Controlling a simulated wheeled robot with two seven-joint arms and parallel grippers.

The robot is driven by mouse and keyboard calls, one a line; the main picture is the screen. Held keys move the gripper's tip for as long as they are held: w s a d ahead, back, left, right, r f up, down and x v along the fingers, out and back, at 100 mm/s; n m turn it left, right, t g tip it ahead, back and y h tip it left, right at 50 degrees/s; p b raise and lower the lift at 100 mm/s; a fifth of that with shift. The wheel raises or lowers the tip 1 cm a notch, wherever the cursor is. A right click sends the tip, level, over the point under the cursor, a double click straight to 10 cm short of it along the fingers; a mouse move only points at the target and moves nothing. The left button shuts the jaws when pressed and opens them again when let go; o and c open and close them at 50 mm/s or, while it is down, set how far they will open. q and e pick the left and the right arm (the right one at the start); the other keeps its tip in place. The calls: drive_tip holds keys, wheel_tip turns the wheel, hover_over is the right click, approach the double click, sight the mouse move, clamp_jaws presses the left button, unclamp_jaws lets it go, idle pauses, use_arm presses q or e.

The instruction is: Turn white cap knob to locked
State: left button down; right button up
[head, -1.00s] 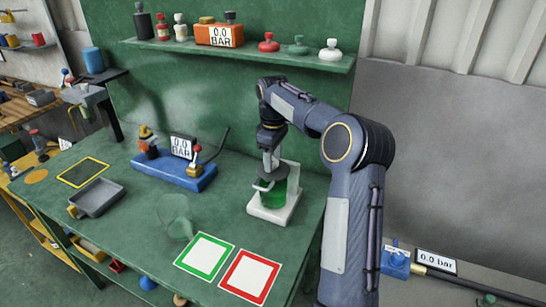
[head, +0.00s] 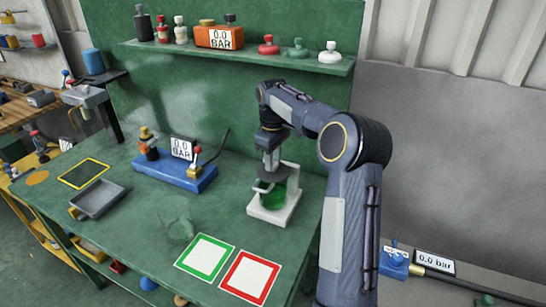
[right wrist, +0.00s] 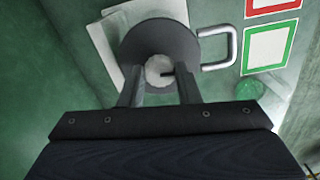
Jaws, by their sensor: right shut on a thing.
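The white cap knob (right wrist: 160,70) sits in the middle of a round dark grey lid in the right wrist view, with a short dark mark on it. My right gripper (right wrist: 160,88) is shut on the knob, one finger on each side; it points down from above in the head view (head: 270,174). A silver handle loop (right wrist: 222,46) sticks out beside the lid. Below is a green vessel (head: 273,197) on a white stand (head: 270,216). The gripper hides the knob in the head view. My left gripper is not in view.
A green-framed square (head: 205,257) and a red-framed square (head: 249,277) lie in front of the stand. A faint see-through green shape (head: 178,228) is left of it. A blue gauge block (head: 178,176) and grey tray (head: 97,199) stand further left.

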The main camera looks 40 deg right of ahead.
drive_tip(key=m+p, duration=0.1)
drive_tip(key=m, duration=0.2)
drive_tip(key=shift+r+m+p, duration=0.15)
drive_tip(key=shift+m+p, duration=0.15)
drive_tip(key=m+p, duration=0.1)
drive_tip(key=m, duration=0.3)
drive_tip(key=m+p, duration=0.1)
drive_tip(key=m, duration=0.3)
drive_tip(key=shift+m, duration=0.4)
drive_tip(key=shift+m+p, duration=0.6)
drive_tip(key=shift+m, duration=1.4)
drive_tip(key=o, duration=1)
wheel_tip(320, 180, up, 8)
drive_tip(key=shift+f+b, duration=0.2)
drive_tip(key=shift+b, duration=0.25)
